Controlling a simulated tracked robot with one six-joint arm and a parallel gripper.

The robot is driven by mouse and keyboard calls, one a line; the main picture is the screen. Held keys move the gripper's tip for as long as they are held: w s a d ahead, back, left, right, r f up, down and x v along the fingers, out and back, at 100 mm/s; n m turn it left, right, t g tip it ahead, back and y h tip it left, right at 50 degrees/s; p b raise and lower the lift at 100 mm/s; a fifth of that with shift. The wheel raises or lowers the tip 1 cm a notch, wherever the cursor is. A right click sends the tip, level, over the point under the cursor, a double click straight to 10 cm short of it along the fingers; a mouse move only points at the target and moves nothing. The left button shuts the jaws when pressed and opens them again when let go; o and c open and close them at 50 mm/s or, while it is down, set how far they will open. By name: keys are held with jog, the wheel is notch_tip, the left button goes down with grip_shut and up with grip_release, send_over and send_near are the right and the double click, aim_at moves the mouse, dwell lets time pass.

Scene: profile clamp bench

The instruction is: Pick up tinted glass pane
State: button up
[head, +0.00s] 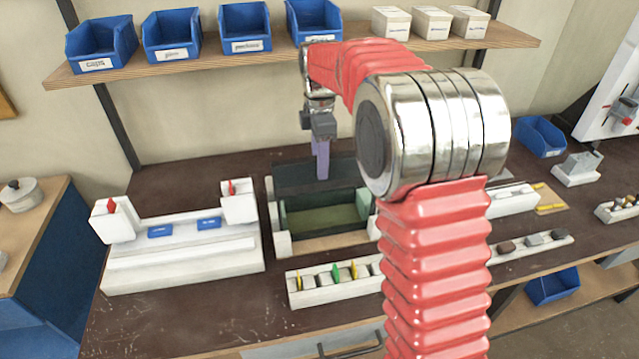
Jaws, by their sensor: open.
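A dark, green-tinted pane (296,178) stands upright at the back of a pale-framed holder (283,243) in the middle of the bench; I take it to be the tinted glass pane. The holder's inside shows a greenish floor or sheet (322,221). My gripper (322,172) points down with its purple-grey fingers at the pane's upper part, seen against it. The fingers are open. Whether they straddle the pane or only hang in front of it I cannot tell. My arm hides the holder's right end.
A white clamp fixture (180,262) with red levers stands left of the holder. A slotted white rack (330,283) with coloured pieces sits in front. A shelf (300,58) with blue bins (245,28) and white boxes (432,22) spans above. Small white fixtures stand at right.

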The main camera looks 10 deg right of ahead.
jog(key=shift+f, duration=0.5)
jog(key=shift+a+f, duration=0.1)
jog(key=shift+f, duration=2.5)
jog(key=shift+c, duration=0.6)
jog(key=shift+w+r, duration=0.1)
grip_shut()
